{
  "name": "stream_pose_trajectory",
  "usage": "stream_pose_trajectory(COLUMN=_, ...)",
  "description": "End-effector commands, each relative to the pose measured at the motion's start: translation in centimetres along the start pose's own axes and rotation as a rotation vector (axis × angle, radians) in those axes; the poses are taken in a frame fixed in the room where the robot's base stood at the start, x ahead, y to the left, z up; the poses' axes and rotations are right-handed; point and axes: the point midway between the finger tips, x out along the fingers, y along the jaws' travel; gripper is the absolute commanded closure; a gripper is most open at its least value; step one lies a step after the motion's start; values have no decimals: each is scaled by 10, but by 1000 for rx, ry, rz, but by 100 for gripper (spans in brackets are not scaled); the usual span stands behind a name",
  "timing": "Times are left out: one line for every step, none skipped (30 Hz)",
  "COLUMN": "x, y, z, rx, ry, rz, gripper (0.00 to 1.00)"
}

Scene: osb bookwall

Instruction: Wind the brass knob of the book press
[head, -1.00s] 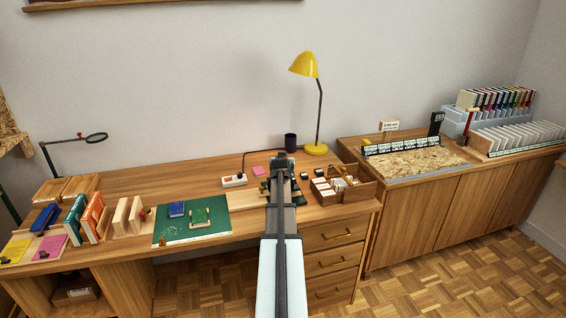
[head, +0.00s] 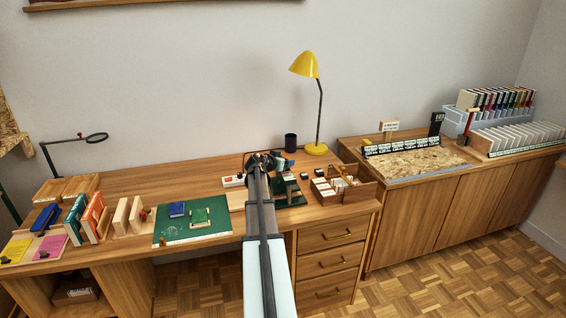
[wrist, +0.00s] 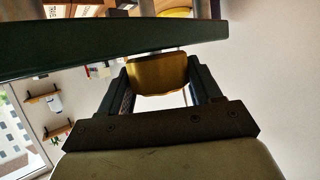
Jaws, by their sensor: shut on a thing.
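The brass knob (wrist: 158,75) shows in the wrist view between the two dark fingers of my gripper (wrist: 160,84), which is shut on it. A dark green bar of the book press (wrist: 110,47) crosses the view just beyond the knob. In the head view, the dark green book press (head: 290,191) stands on the desk, partly hidden behind my arm. My gripper's end (head: 264,160) is at the press's upper left there. The knob itself cannot be made out in the head view.
A wooden box of cards (head: 345,190) stands close to the right of the press. A yellow lamp (head: 316,148) and a dark cup (head: 290,142) stand behind.

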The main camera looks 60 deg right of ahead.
Motion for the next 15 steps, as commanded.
stream_pose_trajectory(x=1, y=-4, z=1, rx=15, ry=-3, rz=39, gripper=67)
stream_pose_trajectory(x=2, y=-4, z=1, rx=25, ry=-2, rz=65, gripper=67)
stream_pose_trajectory(x=2, y=-4, z=0, rx=40, ry=-2, rz=101, gripper=67)
stream_pose_trajectory(x=2, y=-4, z=0, rx=52, ry=-2, rz=128, gripper=67)
stream_pose_trajectory(x=2, y=-4, z=0, rx=64, ry=-2, rz=154, gripper=67)
stream_pose_trajectory(x=2, y=-4, z=0, rx=78, ry=-2, rz=189, gripper=67)
stream_pose_trajectory(x=2, y=-5, z=0, rx=89, ry=-3, rz=215, gripper=67)
stream_pose_trajectory(x=2, y=-5, z=0, rx=100, ry=-2, rz=242, gripper=67)
stream_pose_trajectory(x=3, y=-5, z=0, rx=115, ry=-3, rz=277, gripper=67)
stream_pose_trajectory(x=3, y=-5, z=0, rx=126, ry=-3, rz=304, gripper=67)
stream_pose_trajectory(x=3, y=-5, z=0, rx=137, ry=-2, rz=330, gripper=67)
stream_pose_trajectory(x=3, y=-5, z=0, rx=151, ry=-2, rz=366, gripper=67)
stream_pose_trajectory(x=3, y=-5, z=0, rx=163, ry=-3, rz=392, gripper=67)
stream_pose_trajectory(x=3, y=-5, z=0, rx=174, ry=-3, rz=418, gripper=67)
stream_pose_trajectory(x=3, y=-6, z=0, rx=188, ry=-3, rz=453, gripper=67)
